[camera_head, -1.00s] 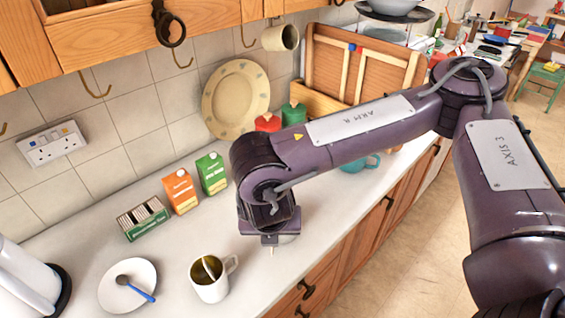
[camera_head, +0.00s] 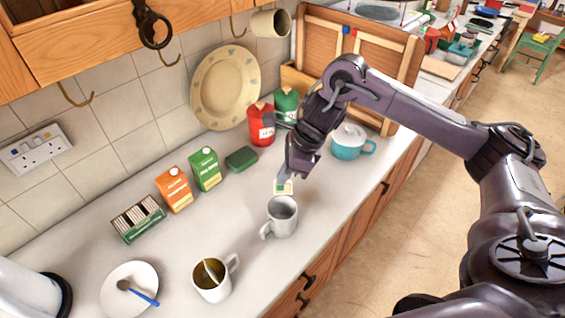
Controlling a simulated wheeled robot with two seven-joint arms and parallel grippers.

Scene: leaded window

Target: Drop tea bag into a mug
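My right gripper (camera_head: 283,180) points down just behind the pale grey mug (camera_head: 283,224) in the head view. A small pale square with a green patch, which looks like the tea bag (camera_head: 284,188), shows at its fingertips, held near the mug's far rim. I cannot tell how high it is above the counter. The grey mug stands upright, its handle toward the lower left; its bottom is hidden. A second white mug (camera_head: 214,291) stands nearer, with a spoon and something dark inside. An open green box of tea bags (camera_head: 139,221) sits at left. My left gripper is not in view.
Orange (camera_head: 174,191) and green (camera_head: 205,170) cartons, a dark green block (camera_head: 241,159), a red canister (camera_head: 261,126) and a teal pot (camera_head: 347,148) stand along the counter (camera_head: 200,228). A plate with a blue-handled spoon (camera_head: 140,294) lies at front left.

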